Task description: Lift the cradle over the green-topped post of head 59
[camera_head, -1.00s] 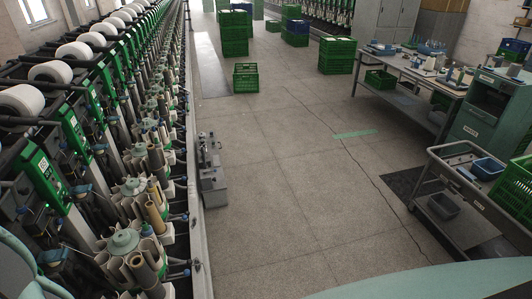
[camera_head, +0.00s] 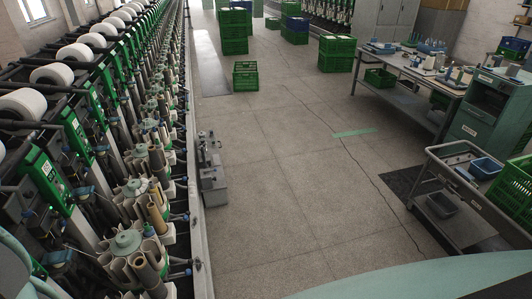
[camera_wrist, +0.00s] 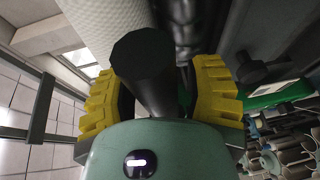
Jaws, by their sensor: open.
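In the wrist view my gripper (camera_wrist: 165,95) has its two yellow-padded fingers spread apart. A dark, round-ended bar (camera_wrist: 145,62), which looks like the cradle's handle, stands between them; I cannot tell whether it touches either finger. A white yarn package (camera_wrist: 105,25) is just behind it. A green part with a pale label (camera_wrist: 275,92), possibly the post top, is to the right. In the head view a green-fronted post (camera_head: 45,172) with a small label stands at the near left, beside a white package (camera_head: 20,104). The number is too small to read. My gripper is outside the head view.
The row of winding heads runs along the left, with bobbin magazines (camera_head: 128,243) on its aisle side. A grey box unit (camera_head: 212,185) stands against the machine rail. The aisle floor (camera_head: 280,160) is clear.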

